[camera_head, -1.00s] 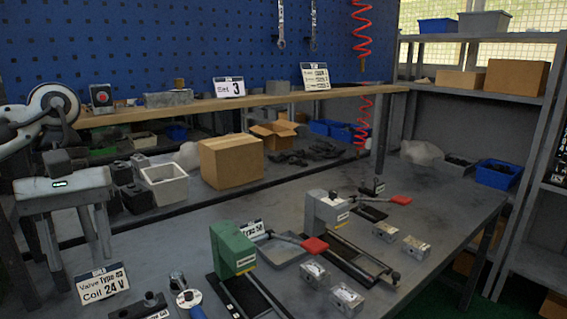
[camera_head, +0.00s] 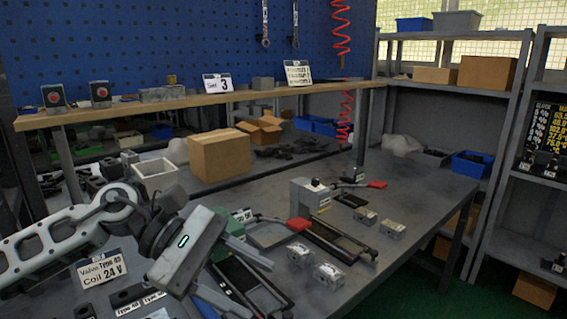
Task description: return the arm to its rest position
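My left arm comes in from the left, and its gripper (camera_head: 234,277) hangs over the front left of the bench (camera_head: 420,205). Its two fingers point down to the right and stand apart, with nothing visible between them. It covers most of the green fixture; the fixture's black base (camera_head: 262,284) shows past the fingers. My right gripper is not in view. Several metal valve blocks lie on the bench, among them one nearer block (camera_head: 328,276) and one farther block (camera_head: 392,230).
A grey fixture (camera_head: 308,198) and red-handled levers (camera_head: 298,224) stand right of the gripper. A cardboard box (camera_head: 219,154) and a white bin (camera_head: 155,174) stand behind.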

